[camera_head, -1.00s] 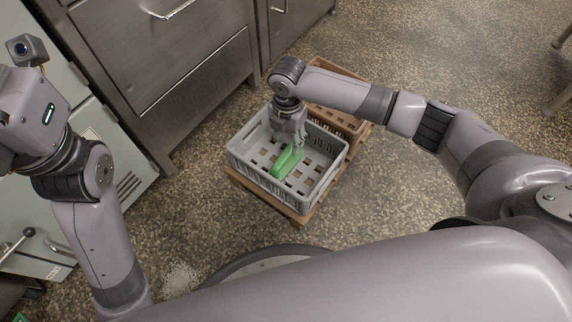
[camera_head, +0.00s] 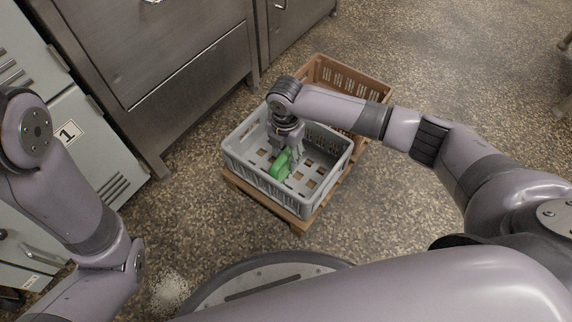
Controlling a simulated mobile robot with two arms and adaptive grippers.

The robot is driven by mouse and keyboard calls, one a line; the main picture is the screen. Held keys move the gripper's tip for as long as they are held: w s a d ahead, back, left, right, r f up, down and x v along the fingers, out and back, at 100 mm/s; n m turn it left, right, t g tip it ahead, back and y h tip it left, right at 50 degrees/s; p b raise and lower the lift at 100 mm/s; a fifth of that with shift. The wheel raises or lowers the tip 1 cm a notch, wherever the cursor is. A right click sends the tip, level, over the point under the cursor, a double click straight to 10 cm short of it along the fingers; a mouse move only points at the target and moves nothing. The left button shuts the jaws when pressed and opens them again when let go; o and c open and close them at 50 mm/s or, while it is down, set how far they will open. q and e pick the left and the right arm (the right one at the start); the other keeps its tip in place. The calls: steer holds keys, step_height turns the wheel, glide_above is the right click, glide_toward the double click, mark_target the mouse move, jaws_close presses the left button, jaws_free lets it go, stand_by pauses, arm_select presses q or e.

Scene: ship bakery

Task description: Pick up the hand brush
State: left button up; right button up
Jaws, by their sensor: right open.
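The green hand brush (camera_head: 279,168) lies inside the grey crate (camera_head: 263,188), toward its left side. My right gripper (camera_head: 284,152) reaches down into the crate, with its fingers at the brush. It is open, and its fingers partly cover the brush. I cannot tell whether the fingers touch it. My left arm comes in at the left edge of the view, but its gripper is out of the picture.
Steel cabinets (camera_head: 190,60) are at the upper left, and pale lockers (camera_head: 88,135) are at the left. Speckled floor to the right is clear.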

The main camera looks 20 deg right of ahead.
steer(key=shift+f, duration=0.15)
jaws_close()
stand_by(0.5)
